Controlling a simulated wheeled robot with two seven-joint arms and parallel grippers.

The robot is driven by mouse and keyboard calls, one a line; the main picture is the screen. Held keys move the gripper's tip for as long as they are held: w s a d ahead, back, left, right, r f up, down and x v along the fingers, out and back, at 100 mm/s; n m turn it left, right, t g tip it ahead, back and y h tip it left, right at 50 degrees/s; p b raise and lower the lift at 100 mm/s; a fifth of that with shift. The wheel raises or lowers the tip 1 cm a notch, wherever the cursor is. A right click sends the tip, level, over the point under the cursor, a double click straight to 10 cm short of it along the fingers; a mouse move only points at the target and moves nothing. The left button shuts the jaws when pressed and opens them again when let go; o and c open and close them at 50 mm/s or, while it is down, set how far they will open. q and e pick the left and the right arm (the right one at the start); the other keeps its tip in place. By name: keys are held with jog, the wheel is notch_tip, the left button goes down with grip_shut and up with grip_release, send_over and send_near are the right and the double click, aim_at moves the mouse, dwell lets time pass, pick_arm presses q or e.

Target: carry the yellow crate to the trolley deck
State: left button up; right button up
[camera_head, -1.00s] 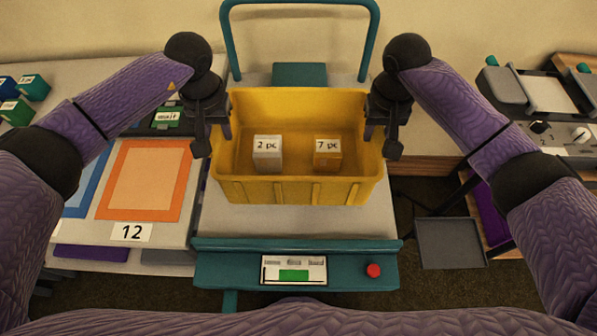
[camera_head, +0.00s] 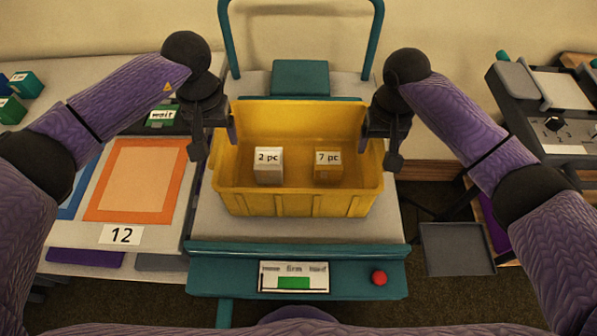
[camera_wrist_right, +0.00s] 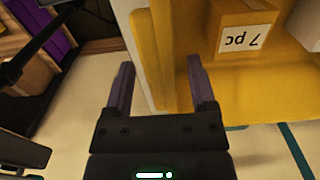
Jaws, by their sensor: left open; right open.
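The yellow crate (camera_head: 298,204) stands upright on the pale trolley deck (camera_head: 300,232), between its teal handle and front panel. It holds a white box marked "2 pc" (camera_head: 268,168) and an orange-yellow box marked "7 pc" (camera_head: 328,170). My left gripper (camera_head: 213,142) is open at the crate's left wall, one finger inside the rim. My right gripper (camera_head: 381,145) is open at the right wall. In the right wrist view, its fingers (camera_wrist_right: 162,88) stand apart either side of the crate wall (camera_wrist_right: 148,50). Whether the fingers touch the walls I cannot tell.
The teal handle (camera_head: 376,40) rises behind the crate. The front panel has a display (camera_head: 294,278) and a red button (camera_head: 378,278). A table with an orange-bordered mat (camera_head: 138,180) is at left. A bench with a grey device (camera_head: 515,80) is at right.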

pick_arm(q)
notch_tip(320, 180, up, 10)
pick_arm(e)
notch_tip(320, 180, up, 12)
pick_arm(q)
jog(key=shift+f, duration=0.1)
dwell(0.4)
